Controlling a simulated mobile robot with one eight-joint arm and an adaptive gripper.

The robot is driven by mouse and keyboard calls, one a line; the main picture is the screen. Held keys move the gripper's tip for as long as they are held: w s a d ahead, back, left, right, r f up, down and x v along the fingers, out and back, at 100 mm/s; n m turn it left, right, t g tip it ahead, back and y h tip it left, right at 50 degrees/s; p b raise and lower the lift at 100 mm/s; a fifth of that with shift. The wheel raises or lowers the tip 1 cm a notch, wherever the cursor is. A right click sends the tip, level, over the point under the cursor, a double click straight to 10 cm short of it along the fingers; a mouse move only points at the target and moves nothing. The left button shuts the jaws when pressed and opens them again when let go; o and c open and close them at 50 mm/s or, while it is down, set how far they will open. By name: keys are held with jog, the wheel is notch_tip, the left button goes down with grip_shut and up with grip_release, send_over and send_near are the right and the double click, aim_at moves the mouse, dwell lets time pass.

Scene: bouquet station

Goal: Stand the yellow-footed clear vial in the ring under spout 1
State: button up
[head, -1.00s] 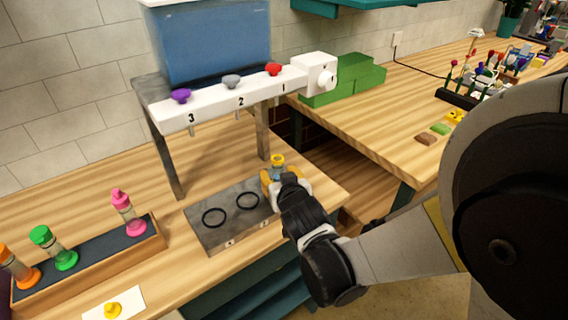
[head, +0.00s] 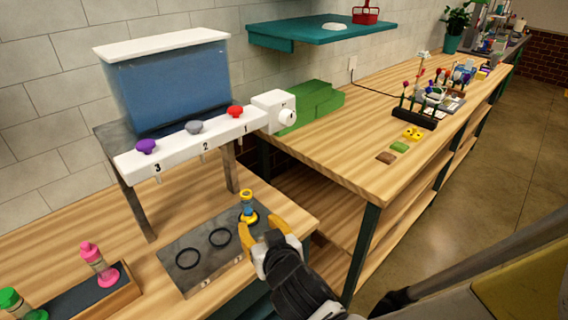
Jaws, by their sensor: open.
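The yellow-footed clear vial (head: 247,204) stands upright at the right end of the grey plate, under the spout labelled 1. A dark ring (head: 262,213) shows partly around its foot; the rest is hidden by the vial and my gripper. My gripper (head: 262,229) is open, its yellow fingers just in front of the vial and low by its foot. I cannot tell whether a finger still touches it. The spout 1 tap has a red knob (head: 235,112).
Two empty rings, the middle one (head: 220,237) and the left one (head: 188,258), lie on the grey plate (head: 184,239). A rack (head: 126,292) with pink and green vials stands at lower left. The dispenser's leg (head: 231,170) rises behind the vial. A gap separates the two benches.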

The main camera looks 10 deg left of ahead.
jog(key=d+r+m+g+h, duration=0.25)
jog(key=d+h, duration=0.25)
jog(key=d, duration=1.3)
jog(key=s+d+r+m+g+h, duration=0.1)
jog(key=s+d+r+m+g, duration=0.1)
jog(key=s+d, duration=0.8)
jog(key=shift+s+d+m+g, duration=0.15)
jog(key=shift+d+m+g, duration=0.25)
jog(key=shift+d, duration=0.35)
